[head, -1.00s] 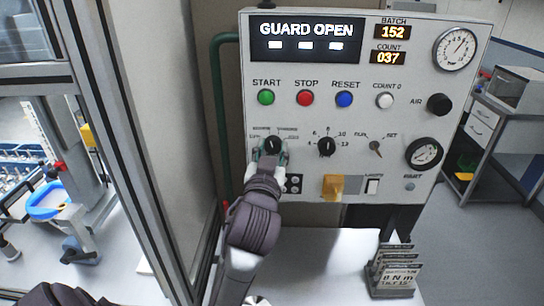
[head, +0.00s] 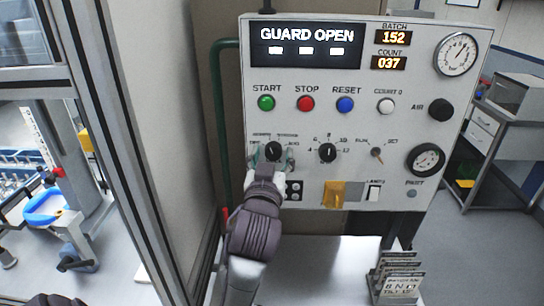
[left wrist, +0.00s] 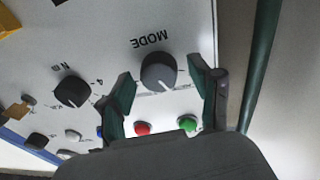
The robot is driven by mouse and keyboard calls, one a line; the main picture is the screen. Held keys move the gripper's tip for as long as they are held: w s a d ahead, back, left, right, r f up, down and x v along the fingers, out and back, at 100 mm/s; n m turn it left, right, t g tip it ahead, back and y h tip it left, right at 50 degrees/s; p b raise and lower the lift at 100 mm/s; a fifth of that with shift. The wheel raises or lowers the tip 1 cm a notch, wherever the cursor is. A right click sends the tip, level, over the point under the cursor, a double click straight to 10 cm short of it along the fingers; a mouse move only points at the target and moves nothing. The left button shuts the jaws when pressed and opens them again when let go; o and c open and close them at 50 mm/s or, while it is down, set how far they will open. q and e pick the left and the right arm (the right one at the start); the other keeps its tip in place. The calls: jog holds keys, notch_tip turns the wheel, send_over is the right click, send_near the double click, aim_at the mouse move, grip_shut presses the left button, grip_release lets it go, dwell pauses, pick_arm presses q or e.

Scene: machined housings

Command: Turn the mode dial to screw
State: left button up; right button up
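The mode dial (head: 273,150) is a round black knob at the left of the grey control panel (head: 315,222), with small labels around it that are too fine to read surely. In the left wrist view the dial (left wrist: 158,72) shows upside down under the word MODE; its white pointer points down and slightly right there, so up and slightly left in the head view. My left gripper (head: 271,158) is open, with its green-padded fingers on either side of the dial. In the left wrist view the gripper (left wrist: 163,70) shows gaps between both fingers and the knob. My right gripper is not in view.
A second black dial (head: 327,152) and a small selector (head: 377,152) sit to the right. Start (head: 266,103), stop (head: 304,103) and reset (head: 345,104) buttons are above. A green pipe (head: 221,120) runs left of the panel. A card holder (head: 397,280) stands on the bench below.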

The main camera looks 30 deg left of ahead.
aim_at(274, 107)
pick_arm(q)
notch_tip(274, 107, up, 10)
dwell(0.7)
jog(key=shift+f, duration=0.1)
dwell(0.4)
